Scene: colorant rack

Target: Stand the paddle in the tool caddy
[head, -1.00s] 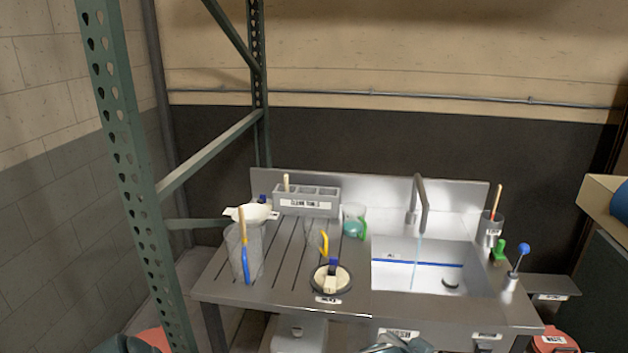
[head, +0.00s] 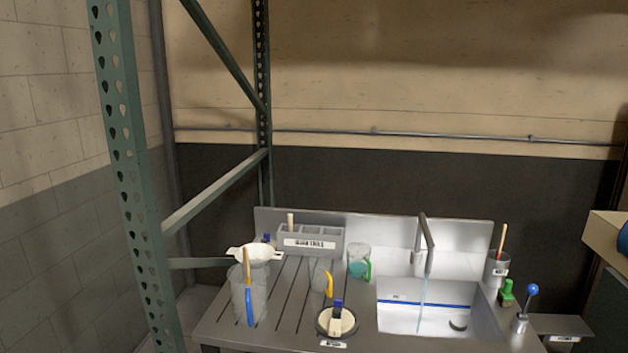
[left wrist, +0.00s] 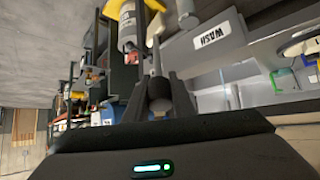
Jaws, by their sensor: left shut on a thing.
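The tool caddy (head: 312,243) is a grey box labelled "CLEAN TOOLS" at the back left of the steel counter in the head view. A pale stick stands at its left end; its other compartments look empty. My left gripper (left wrist: 158,78) is shut on a narrow grey shaft-like thing (left wrist: 156,62) in the left wrist view. This may be the paddle, but most of it is hidden, so I cannot tell. A blue-and-wood handled tool (head: 249,295) stands upright at a clear beaker at the counter's left. Neither gripper shows in the head view.
A white funnel-like bowl (head: 254,255), a yellow-handled jug (head: 321,278), a green-tinted beaker (head: 358,262) and a round pale item (head: 336,322) crowd the counter. A tap (head: 427,240) runs into the sink (head: 405,315). A green rack post (head: 130,180) stands at left.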

